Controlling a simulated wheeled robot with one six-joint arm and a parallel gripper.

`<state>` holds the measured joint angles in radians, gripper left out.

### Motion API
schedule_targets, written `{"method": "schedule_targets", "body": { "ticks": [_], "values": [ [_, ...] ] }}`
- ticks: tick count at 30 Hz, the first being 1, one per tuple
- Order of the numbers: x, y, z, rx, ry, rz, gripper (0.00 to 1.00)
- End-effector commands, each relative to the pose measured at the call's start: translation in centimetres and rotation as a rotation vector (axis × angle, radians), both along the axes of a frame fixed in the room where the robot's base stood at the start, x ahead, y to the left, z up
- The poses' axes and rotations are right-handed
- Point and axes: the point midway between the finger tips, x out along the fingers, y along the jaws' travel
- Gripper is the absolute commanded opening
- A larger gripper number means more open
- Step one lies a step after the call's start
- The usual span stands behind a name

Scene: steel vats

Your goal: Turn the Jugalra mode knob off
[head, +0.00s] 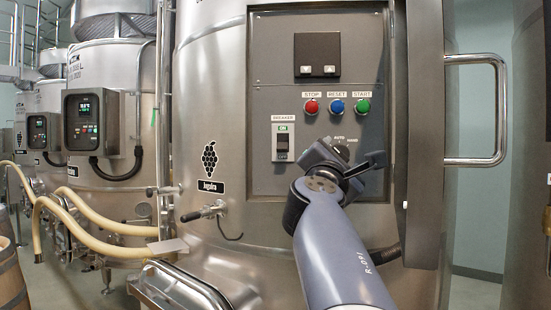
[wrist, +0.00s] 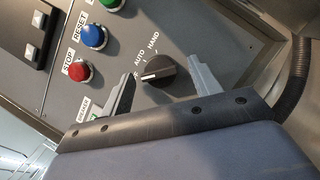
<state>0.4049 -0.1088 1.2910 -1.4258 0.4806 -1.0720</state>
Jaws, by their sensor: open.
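The mode knob (wrist: 172,71) is a black rotary knob on the grey panel. In the wrist view its white mark points left, toward a partly hidden label ending in F. The AUTO and HAND labels lie above it. My gripper (wrist: 162,74) is open, with one finger on each side of the knob and visible gaps between. In the head view my gripper (head: 346,166) is in front of the panel's lower right and mostly covers the knob. The vat's name label (head: 210,187) is small, below a grape emblem.
Red STOP (head: 312,107), blue RESET (head: 336,106) and green START (head: 363,106) buttons sit above the knob. A breaker switch (head: 283,142) is to the left, a dark display (head: 317,55) higher up. The open cabinet door (head: 423,140) stands close on the right.

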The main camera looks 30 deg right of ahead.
Motion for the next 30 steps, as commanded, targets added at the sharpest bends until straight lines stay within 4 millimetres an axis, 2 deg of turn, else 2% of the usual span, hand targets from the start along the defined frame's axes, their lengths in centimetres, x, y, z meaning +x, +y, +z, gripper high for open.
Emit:
{"method": "schedule_targets", "body": {
  "ticks": [7,18,24,30],
  "values": [
    [-0.9,1.3,-0.5,0.0,-0.002,0.003,0.59],
    [-5.0,6.5,-2.5,0.001,-0.002,0.006,0.59],
    [-6.1,7.8,-2.9,-0.001,0.001,0.003,0.59],
    [-6.5,8.2,-3.0,0.0,0.001,0.001,0.59]
  ]
}}
